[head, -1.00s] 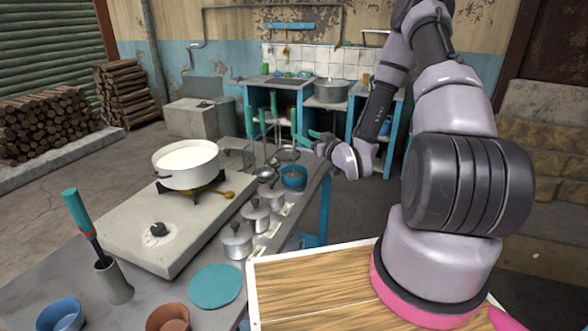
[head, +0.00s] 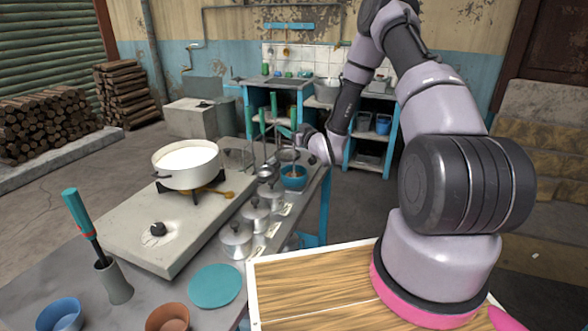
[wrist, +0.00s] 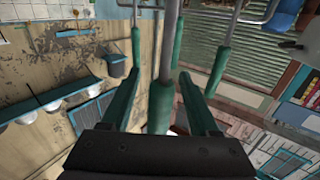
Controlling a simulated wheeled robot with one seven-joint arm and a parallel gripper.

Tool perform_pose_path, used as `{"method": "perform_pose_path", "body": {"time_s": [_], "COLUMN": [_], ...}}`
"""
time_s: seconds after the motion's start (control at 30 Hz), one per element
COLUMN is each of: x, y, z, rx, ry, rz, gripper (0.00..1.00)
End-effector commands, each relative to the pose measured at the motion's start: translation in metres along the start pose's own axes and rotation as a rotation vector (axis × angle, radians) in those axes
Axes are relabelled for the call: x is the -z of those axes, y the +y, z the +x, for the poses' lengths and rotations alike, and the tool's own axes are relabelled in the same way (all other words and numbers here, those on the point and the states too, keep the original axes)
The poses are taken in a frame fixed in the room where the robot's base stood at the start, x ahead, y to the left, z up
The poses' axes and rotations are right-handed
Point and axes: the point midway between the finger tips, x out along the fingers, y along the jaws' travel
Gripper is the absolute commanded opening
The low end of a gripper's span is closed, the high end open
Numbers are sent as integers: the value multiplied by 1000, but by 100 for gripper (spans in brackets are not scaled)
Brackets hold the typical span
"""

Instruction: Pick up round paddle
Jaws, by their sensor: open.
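In the wrist view, one green handle (wrist: 160,106) with a metal rod lies between my two open fingers (wrist: 162,90). I see gaps at its sides, and its lower end is hidden by the gripper body.
A white pot of milk (head: 187,165) sits on a burner on the grey stove block (head: 150,225). Lidded pots (head: 236,241) line the table's right edge, with a teal bowl (head: 293,178) beyond. Other green-handled utensils (wrist: 222,62) hang close to my fingers.

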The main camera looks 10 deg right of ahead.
Motion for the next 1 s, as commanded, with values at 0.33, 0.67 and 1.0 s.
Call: {"method": "perform_pose_path", "body": {"time_s": [0.33,0.67,1.0], "x": [0,2,44], "y": [0,0,0], "z": [0,0,0], "rx": [0,0,1], "ry": [-1,1,4], "rz": [0,-1,-3], "gripper": [0,0,0]}}
